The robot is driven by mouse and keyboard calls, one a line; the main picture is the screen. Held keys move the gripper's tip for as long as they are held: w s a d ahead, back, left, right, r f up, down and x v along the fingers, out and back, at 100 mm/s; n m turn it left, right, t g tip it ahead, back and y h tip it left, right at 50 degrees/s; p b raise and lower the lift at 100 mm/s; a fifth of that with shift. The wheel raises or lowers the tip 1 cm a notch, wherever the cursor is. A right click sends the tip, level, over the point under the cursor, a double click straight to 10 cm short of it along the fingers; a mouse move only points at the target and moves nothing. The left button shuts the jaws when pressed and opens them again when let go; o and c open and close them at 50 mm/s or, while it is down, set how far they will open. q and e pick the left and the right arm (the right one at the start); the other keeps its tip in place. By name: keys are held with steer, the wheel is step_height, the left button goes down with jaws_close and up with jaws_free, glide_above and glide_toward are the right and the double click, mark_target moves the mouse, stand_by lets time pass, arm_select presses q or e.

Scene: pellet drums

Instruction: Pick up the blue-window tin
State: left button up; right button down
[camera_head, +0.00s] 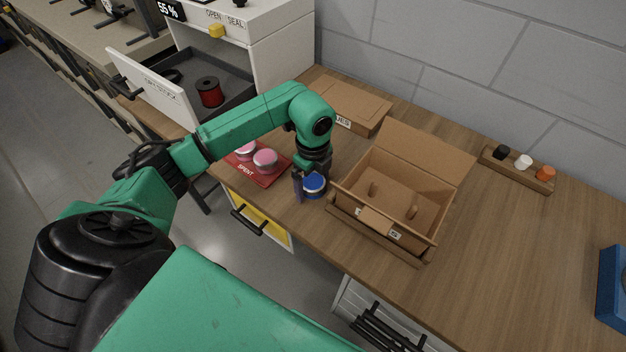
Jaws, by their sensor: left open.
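The blue-window tin (314,184) is a small round tin with a blue top and a pale rim. It stands on the wooden table near the front edge, just left of the open cardboard box. My left gripper (312,184) points down at the tin, with its dark fingers around or beside it. The jaws are open. The wrist hides part of the tin's far side, so I cannot tell whether a finger touches it. My right gripper is not in view.
An open cardboard box (432,222) stands close to the right of the tin. A red mat (270,180) marked SPENT holds pink-topped tins to the left. A closed carton (372,112) lies behind. A wooden rack (497,165) with small caps is at the back right.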

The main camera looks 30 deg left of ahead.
arm_select(q)
steer(key=c, duration=1.4)
steer(key=shift+r, duration=0.1)
